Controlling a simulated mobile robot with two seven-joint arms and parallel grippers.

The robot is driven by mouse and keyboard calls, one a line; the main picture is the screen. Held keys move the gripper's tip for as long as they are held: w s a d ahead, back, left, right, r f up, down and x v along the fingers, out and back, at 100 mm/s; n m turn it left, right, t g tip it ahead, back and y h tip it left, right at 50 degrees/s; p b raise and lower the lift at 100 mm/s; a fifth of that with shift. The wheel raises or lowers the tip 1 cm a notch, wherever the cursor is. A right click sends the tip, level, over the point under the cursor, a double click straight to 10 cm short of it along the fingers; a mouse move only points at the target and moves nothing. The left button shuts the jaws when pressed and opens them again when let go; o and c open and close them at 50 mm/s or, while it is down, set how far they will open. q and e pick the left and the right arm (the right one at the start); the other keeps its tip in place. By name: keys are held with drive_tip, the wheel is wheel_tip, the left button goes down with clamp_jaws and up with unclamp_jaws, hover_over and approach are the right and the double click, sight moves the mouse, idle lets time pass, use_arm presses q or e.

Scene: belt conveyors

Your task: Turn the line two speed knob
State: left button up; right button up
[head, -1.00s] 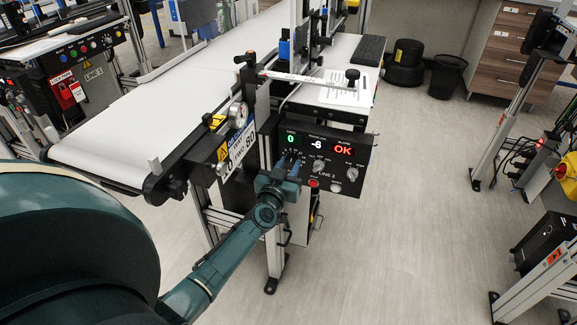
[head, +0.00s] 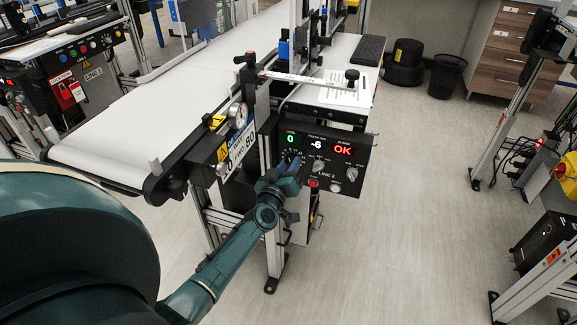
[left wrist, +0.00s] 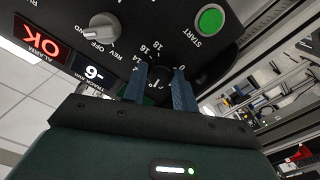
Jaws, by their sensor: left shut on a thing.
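The line two control panel (head: 345,150) is black and hangs at the near end of the conveyor. Its displays read a green 0, a white -6 and a red OK. My left gripper (head: 290,165) is at the panel's left part, below the green 0. In the left wrist view my left gripper (left wrist: 158,85) has its blue fingers on either side of the dark speed knob (left wrist: 156,86) and is shut on it. Scale numbers such as 14 and 16 show around the knob, which is partly hidden by the fingers. My right gripper is not in view.
A grey selector knob (left wrist: 101,27) and a green START button (left wrist: 209,20) flank the speed knob. The white belt (head: 140,115) runs back from the panel. The line 1 panel (head: 85,60) stands at the far left. The floor right of the panel is clear.

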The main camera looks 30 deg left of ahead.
use_arm(q)
drive_tip(key=shift+n, duration=0.3)
drive_tip(key=o, duration=1)
drive_tip(key=shift+s, duration=0.1)
drive_tip(key=p+v, duration=0.1)
drive_tip(key=v, duration=1.2)
drive_tip(key=shift+d, duration=0.15)
